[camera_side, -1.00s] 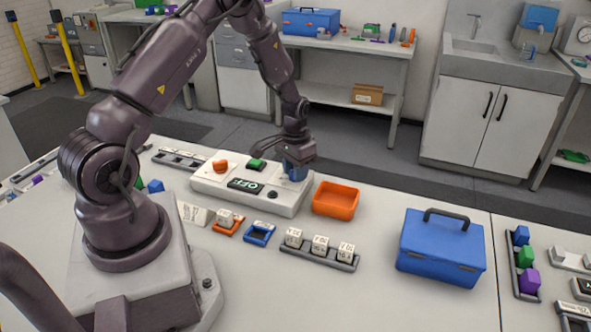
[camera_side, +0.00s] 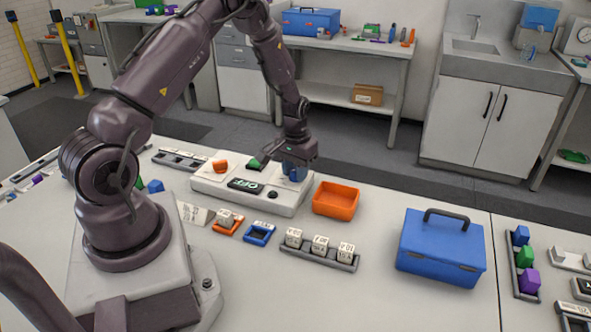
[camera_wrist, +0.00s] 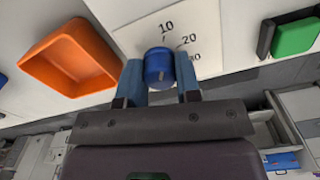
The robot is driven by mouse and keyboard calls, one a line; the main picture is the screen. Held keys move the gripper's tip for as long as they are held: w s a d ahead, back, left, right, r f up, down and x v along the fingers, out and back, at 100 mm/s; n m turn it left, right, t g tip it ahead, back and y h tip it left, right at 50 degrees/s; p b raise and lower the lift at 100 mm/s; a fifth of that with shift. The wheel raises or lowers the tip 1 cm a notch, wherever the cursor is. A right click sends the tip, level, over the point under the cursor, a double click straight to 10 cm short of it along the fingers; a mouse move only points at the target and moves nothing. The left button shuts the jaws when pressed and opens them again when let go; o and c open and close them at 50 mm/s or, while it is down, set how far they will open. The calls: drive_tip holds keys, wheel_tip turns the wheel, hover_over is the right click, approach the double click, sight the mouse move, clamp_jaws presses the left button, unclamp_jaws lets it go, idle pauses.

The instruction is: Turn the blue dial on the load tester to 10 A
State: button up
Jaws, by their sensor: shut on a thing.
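The load tester (camera_side: 222,192) is a white box on the bench, with a dark display (camera_side: 245,185) that appears to read OFF. The blue dial (camera_wrist: 159,69) sits on its right-hand white plate, which shows printed marks 10, 20 and probably 30 in the wrist view. My gripper (camera_wrist: 159,74) is shut on the dial, one blue finger on each side. A short pale line shows on the dial's face, but I cannot tell which mark it points to. In the side view my gripper (camera_side: 294,170) largely hides the dial.
An orange bin (camera_side: 335,200) stands right beside the tester. A green rocker (camera_side: 255,163), a red-orange control (camera_side: 220,166) and a black knob (camera_side: 272,195) share the tester's top. Labelled cubes (camera_side: 320,245) in a grey rack and a blue toolbox (camera_side: 441,247) are in front.

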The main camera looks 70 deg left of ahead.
sight(295, 170)
drive_tip(key=o, duration=0.9)
drive_tip(key=shift+o, duration=0.2)
drive_tip(key=shift+r, duration=0.15)
wheel_tip(295, 170, up, 13)
drive_tip(key=s+d+r+m+t, duration=0.5)
drive_tip(key=s+d+r, duration=1.1)
drive_tip(key=d, duration=0.4)
drive_tip(key=shift+s+d+r+m+t, duration=0.15)
drive_tip(key=shift+s+r+m+t, duration=0.15)
drive_tip(key=shift+r+m, duration=0.45)
